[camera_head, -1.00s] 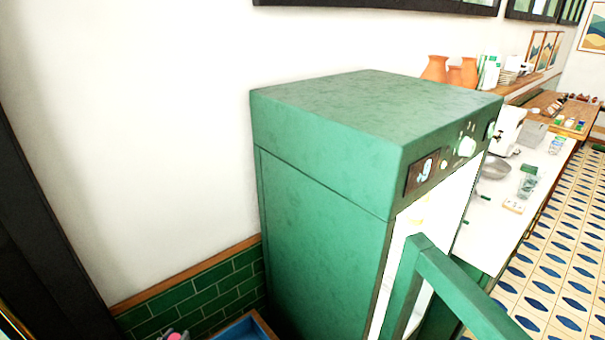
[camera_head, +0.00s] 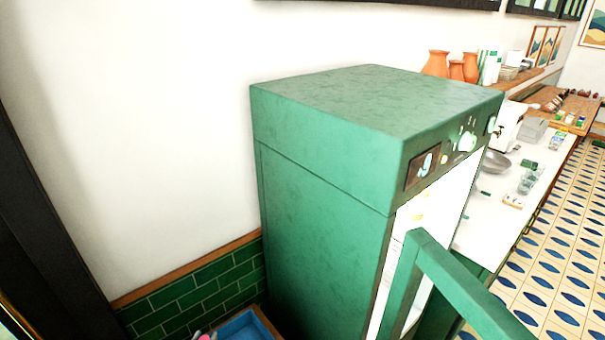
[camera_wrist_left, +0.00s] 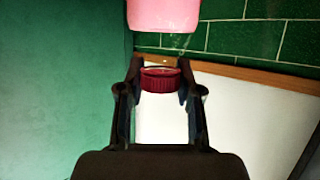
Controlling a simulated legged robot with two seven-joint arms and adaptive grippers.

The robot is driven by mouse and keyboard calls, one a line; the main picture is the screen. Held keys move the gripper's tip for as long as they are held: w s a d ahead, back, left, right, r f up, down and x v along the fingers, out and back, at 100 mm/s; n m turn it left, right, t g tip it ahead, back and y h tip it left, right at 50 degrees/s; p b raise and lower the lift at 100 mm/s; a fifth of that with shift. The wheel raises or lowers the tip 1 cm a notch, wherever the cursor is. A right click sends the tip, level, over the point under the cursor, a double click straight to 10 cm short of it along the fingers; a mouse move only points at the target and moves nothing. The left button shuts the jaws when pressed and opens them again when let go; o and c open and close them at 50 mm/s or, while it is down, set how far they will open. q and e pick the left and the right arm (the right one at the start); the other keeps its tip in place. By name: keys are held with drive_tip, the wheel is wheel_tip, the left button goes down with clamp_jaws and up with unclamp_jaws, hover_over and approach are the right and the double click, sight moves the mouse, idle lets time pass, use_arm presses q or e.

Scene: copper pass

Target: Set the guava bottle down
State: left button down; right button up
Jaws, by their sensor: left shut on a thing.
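The guava bottle (camera_wrist_left: 165,14) is pink and shows at the top of the left wrist view, cut off by the frame edge. Its dark red cap (camera_wrist_left: 160,79) sits between the fingers of my left gripper (camera_wrist_left: 158,72), which is shut on the bottle at the cap end. In the head view only a small pink bit (camera_head: 207,336) and a grey bit of the gripper (camera_head: 197,335) show at the bottom edge, beside a blue-lined wooden tray (camera_head: 262,321). The bottle's base and what lies under it are hidden. My right gripper is not in view.
A tall green cabinet (camera_head: 325,190) fills the middle, its green-framed door (camera_head: 462,285) standing open at the right. A white wall and green tiles (camera_head: 190,300) close off the left. A counter (camera_head: 485,225) with glasses (camera_head: 527,181) runs off behind.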

use_arm(q)
drive_tip(key=d, duration=0.6)
drive_tip(key=shift+d+r+n+y, duration=0.15)
drive_tip(key=shift+d+n+y, duration=0.15)
drive_tip(key=shift+d+y, duration=0.1)
drive_tip(key=shift+a, duration=0.15)
